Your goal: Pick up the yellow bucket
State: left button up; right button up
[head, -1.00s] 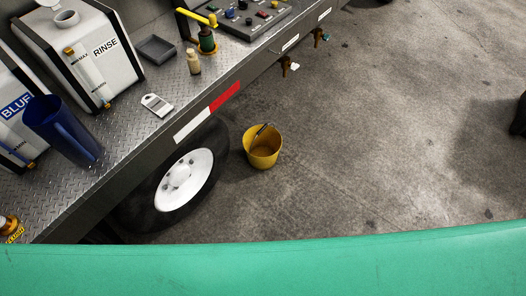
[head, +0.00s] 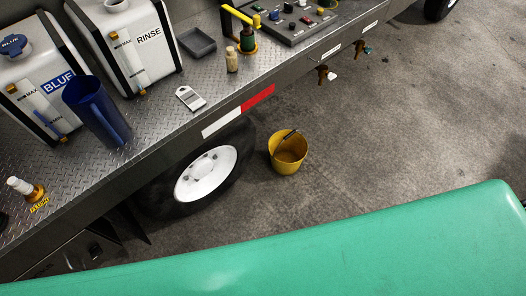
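The yellow bucket (head: 288,158) stands upright on the concrete floor, just right of the vehicle's wheel and below the edge of the metal deck. Its dark handle lies across the rim, and it looks empty from above. Neither of my grippers is in the head view, so I cannot see whether they are open or shut.
The diamond-plate deck (head: 165,138) carries white RINSE (head: 140,50) and BLUE (head: 40,85) tanks, a blue jug (head: 97,110) and a control panel (head: 290,18). A wheel (head: 205,175) sits below it. A green surface (head: 330,245) crosses the foreground. Floor to the right is clear.

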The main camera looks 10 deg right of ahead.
aim_at(288, 149)
jog(key=i+l+u, duration=0.3)
jog(key=l, duration=0.3)
jog(key=l+u, duration=0.35)
jog(key=l, duration=0.25)
jog(key=i+l+u, duration=0.1)
jog(key=l+u, duration=0.2)
jog(key=l, duration=0.4)
